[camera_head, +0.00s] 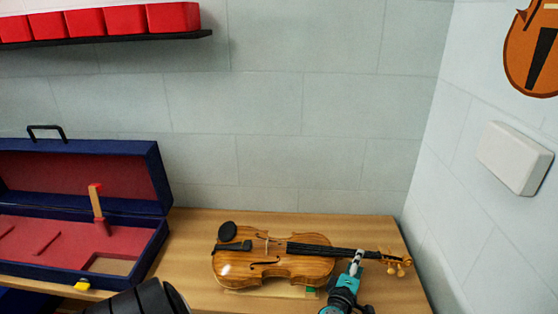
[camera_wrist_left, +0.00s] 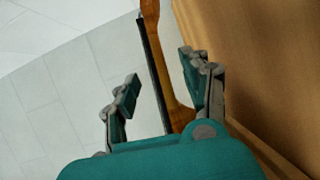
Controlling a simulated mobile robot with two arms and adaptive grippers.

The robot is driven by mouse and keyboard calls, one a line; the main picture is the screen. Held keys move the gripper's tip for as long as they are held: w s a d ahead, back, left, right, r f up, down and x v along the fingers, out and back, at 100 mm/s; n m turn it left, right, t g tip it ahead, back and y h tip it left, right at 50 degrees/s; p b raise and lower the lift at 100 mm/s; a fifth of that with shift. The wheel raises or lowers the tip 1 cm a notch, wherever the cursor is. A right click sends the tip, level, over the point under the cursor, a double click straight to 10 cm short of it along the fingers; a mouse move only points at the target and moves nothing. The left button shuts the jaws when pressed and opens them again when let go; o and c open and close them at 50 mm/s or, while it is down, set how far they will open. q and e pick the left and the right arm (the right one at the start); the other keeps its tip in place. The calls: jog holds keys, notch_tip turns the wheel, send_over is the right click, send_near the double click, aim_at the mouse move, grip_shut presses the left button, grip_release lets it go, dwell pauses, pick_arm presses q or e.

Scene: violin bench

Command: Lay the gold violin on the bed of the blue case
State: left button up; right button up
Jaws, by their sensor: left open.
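The gold violin (camera_head: 282,268) lies face up on the bench, its neck pointing right. My left gripper (camera_head: 353,266) is at the violin's neck in the head view. In the left wrist view, the violin's neck (camera_wrist_left: 161,75) runs between the open fingers of my left gripper (camera_wrist_left: 159,66); the fingers look apart from it. The blue case (camera_head: 158,180) stands open at the left, its lid up against the wall side. Its red bed (camera_head: 62,248) shows no violin on it. The case's left end is out of view. My right gripper is not in view.
A wooden upright piece with a red top (camera_head: 97,203) stands in the case. A pale support (camera_head: 275,292) shows under the violin's near edge. Bare bench (camera_head: 190,240) lies between case and violin. A shelf with red boxes (camera_head: 125,20) hangs above the case.

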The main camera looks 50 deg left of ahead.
pick_arm(q)
jog(key=x, duration=0.4)
jog(key=shift+s+a, duration=0.1)
jog(key=shift+r, duration=0.1)
grip_shut()
